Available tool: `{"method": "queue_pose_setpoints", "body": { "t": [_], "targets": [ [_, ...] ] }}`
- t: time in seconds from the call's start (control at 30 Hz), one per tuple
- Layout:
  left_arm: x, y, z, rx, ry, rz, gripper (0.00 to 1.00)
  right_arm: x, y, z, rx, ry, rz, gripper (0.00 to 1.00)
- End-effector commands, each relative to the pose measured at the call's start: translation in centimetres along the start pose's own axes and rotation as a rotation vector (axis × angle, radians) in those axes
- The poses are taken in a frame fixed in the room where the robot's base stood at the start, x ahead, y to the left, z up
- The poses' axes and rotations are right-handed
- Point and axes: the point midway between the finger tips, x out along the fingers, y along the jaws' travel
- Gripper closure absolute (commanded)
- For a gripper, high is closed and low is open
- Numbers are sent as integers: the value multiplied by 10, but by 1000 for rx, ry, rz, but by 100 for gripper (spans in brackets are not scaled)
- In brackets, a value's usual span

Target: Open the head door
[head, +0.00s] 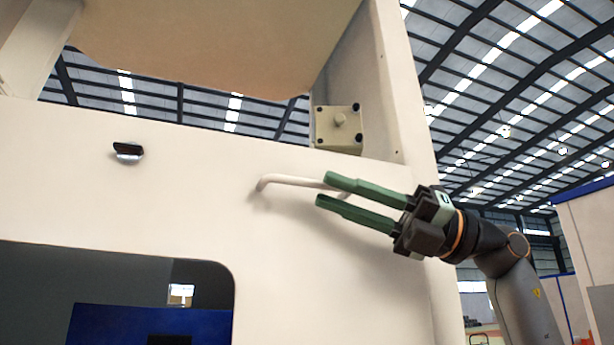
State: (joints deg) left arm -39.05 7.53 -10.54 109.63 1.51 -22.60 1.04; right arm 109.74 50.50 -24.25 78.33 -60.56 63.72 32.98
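The head door (180,212) is a large cream panel across the middle of the head view. A light bar handle (295,182) sticks out from its upper right part. My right gripper (322,188) comes in from the right with its two green fingers apart. The upper finger overlaps the right end of the handle in the picture, and the lower finger lies below it. I cannot tell whether either finger touches the handle. My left gripper is not in view.
A small dark latch (127,152) is on the panel at left. A dark window opening (120,270) lies below. Open hall is at right.

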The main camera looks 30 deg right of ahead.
Motion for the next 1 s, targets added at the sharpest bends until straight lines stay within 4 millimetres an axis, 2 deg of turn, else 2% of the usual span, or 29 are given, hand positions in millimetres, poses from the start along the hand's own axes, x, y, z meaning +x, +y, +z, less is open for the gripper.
{"method": "queue_pose_setpoints", "body": {
  "t": [0.1,0.23,0.4,0.63,0.67,0.9,1.0],
  "targets": [
    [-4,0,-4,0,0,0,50,22,2,1,-2,3,1,74],
    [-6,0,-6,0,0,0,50,37,1,1,0,1,0,74],
    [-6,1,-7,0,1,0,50,45,0,0,0,-1,0,74],
    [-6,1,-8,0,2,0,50,45,0,0,0,-1,0,74],
    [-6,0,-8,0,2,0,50,45,0,0,0,-1,0,75],
    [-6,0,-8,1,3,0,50,45,0,0,0,-1,0,100],
    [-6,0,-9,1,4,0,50,45,0,0,0,-1,0,100]
  ]
}}
